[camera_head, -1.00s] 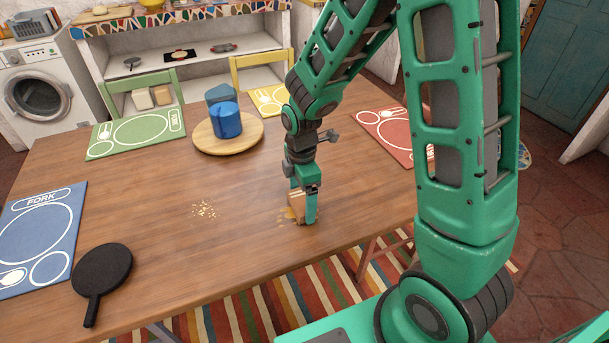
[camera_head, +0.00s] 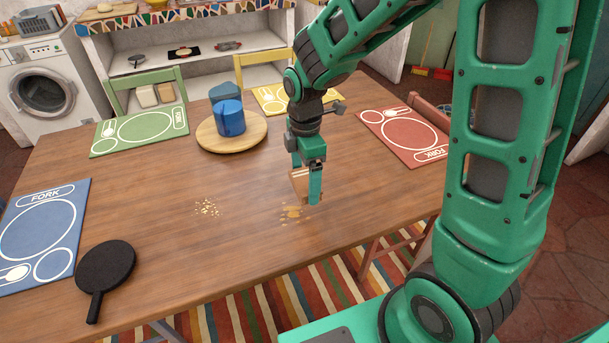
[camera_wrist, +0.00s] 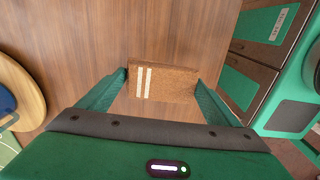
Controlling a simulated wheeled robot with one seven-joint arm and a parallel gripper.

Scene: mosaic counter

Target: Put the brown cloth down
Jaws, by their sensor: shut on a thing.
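The brown cloth (camera_wrist: 165,83) is a brown folded block with two pale stripes. In the wrist view it sits between the two fingers of my gripper (camera_wrist: 162,88), which is shut on it. In the head view my gripper (camera_head: 307,190) holds the cloth (camera_head: 298,184) above the wooden table (camera_head: 240,255). A yellowish stain (camera_head: 291,212) lies on the table just below and left of the fingers. The cloth is partly hidden by a finger in the head view.
Crumbs (camera_head: 207,208) lie left of the stain. A round wooden board (camera_head: 255,140) with blue containers (camera_head: 230,118) stands behind. A black pan (camera_head: 106,268) and a blue mat (camera_head: 42,235) are at left. A red mat (camera_head: 405,140) is at right. The table's middle is otherwise clear.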

